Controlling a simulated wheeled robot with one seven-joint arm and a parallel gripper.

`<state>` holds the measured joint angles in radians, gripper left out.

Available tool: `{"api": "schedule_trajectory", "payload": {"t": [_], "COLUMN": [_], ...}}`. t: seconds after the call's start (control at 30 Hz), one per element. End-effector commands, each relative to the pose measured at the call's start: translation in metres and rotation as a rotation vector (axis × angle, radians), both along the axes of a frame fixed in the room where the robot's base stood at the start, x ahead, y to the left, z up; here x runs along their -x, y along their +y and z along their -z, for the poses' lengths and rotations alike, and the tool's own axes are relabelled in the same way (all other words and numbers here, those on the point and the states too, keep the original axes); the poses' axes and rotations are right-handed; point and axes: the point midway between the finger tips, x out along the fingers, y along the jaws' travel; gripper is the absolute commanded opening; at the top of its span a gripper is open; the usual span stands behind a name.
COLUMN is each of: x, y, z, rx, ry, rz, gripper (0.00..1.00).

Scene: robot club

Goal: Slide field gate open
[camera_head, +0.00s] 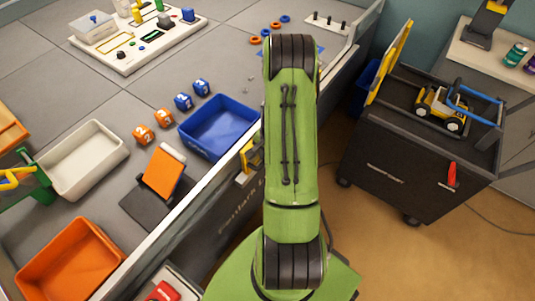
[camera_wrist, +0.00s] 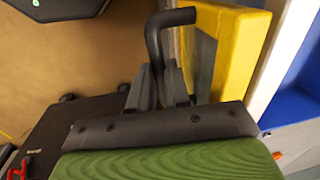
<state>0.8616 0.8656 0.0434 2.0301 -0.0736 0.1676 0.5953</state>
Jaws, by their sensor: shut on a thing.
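The field gate is a yellow block in the wrist view (camera_wrist: 238,45), at the upper right, with a grey patch on its side. A black bent handle (camera_wrist: 168,18) stands out from it to the left. My gripper (camera_wrist: 160,78) is shut on the lower part of the handle, with a finger on each side. In the head view, a yellow part of the gate (camera_head: 250,160) shows at the field's outer wall. My green arm covers the rest there, and it hides my gripper and the handle.
A blue bin (camera_head: 219,126) sits just inside the wall, near blue and orange cubes. An orange bin (camera_head: 70,262) and a white bin (camera_head: 84,160) are further left. A dark cart (camera_head: 410,165) with a toy vehicle (camera_head: 440,108) stands at right. Brown floor lies between.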

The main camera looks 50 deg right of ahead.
Motion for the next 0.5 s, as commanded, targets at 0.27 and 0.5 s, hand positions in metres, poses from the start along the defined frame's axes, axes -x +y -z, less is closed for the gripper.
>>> {"api": "schedule_trajectory", "payload": {"t": [0.27, 0.5], "x": [0.0002, 0.0002], "y": [0.0054, 0.0036], "z": [0.0009, 0.0007], "rx": [-0.014, -0.01], "ry": [0.003, 0.003], "rz": [-0.005, -0.003], "gripper": [0.27, 0.42]}}
